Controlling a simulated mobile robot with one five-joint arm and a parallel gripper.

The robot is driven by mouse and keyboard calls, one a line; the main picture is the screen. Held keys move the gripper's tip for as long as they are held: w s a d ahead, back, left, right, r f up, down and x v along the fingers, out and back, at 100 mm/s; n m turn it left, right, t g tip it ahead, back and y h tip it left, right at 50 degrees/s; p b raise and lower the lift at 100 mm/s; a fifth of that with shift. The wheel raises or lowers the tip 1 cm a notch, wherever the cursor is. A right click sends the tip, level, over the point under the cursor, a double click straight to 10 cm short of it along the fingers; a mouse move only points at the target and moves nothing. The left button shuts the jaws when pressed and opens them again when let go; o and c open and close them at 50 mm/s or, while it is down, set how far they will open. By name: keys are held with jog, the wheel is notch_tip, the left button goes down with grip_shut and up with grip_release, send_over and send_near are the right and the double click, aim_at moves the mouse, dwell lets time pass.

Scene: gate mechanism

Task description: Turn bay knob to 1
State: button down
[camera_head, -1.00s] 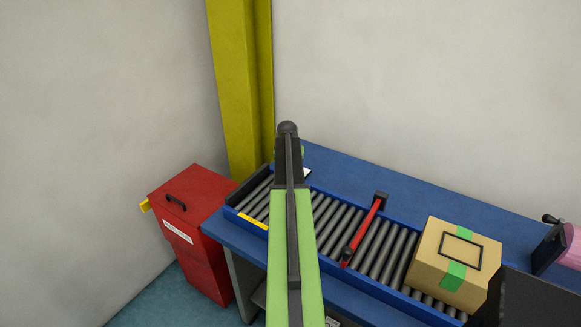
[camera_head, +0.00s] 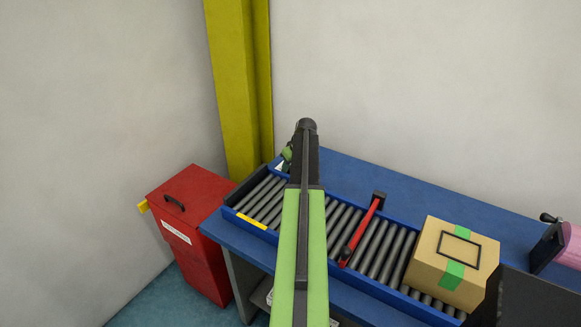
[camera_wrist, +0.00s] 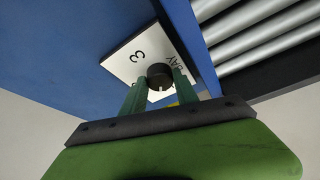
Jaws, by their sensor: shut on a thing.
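The bay knob (camera_wrist: 159,75) is a dark round knob on a white plate (camera_wrist: 125,62), seen in the wrist view. The plate shows a "3" and the word "BAY", both turned in the picture. A pale mark on the knob points toward the bottom of the picture. My gripper (camera_wrist: 160,80) has its two green fingers on either side of the knob and is shut on it. The other numbers on the plate are hidden or out of view. In the head view my arm hides the knob; a bit of white plate (camera_head: 280,166) shows beside it.
The blue bench (camera_head: 350,172) carries a roller conveyor (camera_head: 262,198) with a red gate bar (camera_head: 362,230) across it. A taped cardboard box (camera_head: 452,262) sits on the rollers at right. A red bin (camera_head: 192,235) stands left, and a yellow column (camera_head: 238,95) behind.

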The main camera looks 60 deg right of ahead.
jog(key=shift+s+n, duration=0.1)
jog(key=shift+n, duration=0.2)
jog(key=c, duration=1.2)
grip_release()
jog(key=shift+s+a+r+p, duration=0.1)
jog(key=shift+r+p, duration=0.5)
jog(key=p+v, duration=1.5)
jog(key=v, duration=0.1)
jog(key=shift+s, duration=0.2)
